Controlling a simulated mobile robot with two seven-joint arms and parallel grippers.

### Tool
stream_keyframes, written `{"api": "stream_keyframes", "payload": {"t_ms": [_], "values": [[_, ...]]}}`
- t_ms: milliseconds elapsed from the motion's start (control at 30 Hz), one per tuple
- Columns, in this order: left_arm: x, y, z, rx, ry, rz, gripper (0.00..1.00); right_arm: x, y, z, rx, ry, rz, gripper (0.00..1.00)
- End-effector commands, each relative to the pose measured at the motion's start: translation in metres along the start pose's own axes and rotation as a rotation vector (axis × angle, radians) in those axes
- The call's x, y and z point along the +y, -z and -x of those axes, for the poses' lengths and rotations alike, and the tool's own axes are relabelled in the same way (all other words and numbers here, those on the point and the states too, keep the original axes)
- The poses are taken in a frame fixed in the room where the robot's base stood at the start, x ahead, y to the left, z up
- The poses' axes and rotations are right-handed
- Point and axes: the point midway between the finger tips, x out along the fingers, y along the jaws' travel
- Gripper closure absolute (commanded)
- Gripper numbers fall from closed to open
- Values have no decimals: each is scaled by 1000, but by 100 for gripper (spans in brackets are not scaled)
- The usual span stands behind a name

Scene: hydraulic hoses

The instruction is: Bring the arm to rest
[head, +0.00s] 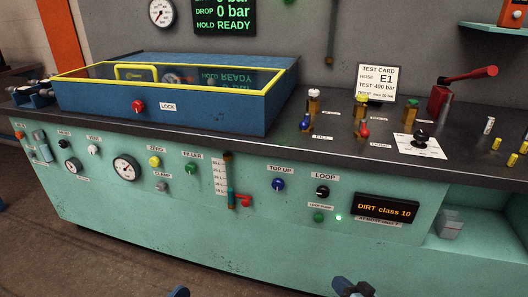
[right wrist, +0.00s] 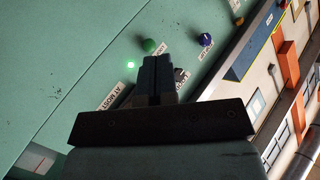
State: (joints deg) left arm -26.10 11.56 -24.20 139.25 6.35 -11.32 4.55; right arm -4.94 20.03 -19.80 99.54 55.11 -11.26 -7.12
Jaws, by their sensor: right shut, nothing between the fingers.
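My right gripper (head: 348,287) shows at the bottom edge of the head view, low in front of the green bench front, apart from the controls. In the right wrist view its two fingers (right wrist: 155,75) are together, shut with nothing between them. Beyond them are the green button (right wrist: 149,46), a lit green lamp (right wrist: 131,65) and the blue knob (right wrist: 206,40). A small dark blue tip (head: 178,292) at the bottom edge of the head view looks like part of my left gripper; its jaws cannot be made out.
The green bench (head: 130,225) carries a blue test box (head: 190,106) with a yellow-framed clear lid, down. Its front has knobs, gauges, a red-handled valve (head: 243,200) and a display (head: 386,211). Fittings, a test card (head: 379,83) and a red lever (head: 470,75) stand on top.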

Motion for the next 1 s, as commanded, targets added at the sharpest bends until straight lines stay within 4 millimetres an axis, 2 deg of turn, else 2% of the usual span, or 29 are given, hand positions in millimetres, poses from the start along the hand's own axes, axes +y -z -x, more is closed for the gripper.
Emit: {"api": "stream_keyframes", "payload": {"t_ms": [33,200,400,500,567,700,900,1000], "values": [[0,0,0,0,0,1,57,13,3,7,-13,-11,31,100],[0,0,0,0,0,1,57,51,16,28,-52,-45,123,100],[0,0,0,-1,0,1,57,89,36,54,-98,-81,236,100],[0,0,0,-1,0,1,57,42,24,65,-90,-24,297,100],[0,0,0,-1,0,1,57,19,22,73,-83,4,338,100],[0,0,0,-1,0,1,57,-40,18,98,-55,71,436,100],[0,0,0,-1,0,1,57,-126,28,142,20,158,564,100],[0,0,0,-1,0,1,57,-159,36,164,61,188,611,100]]}}
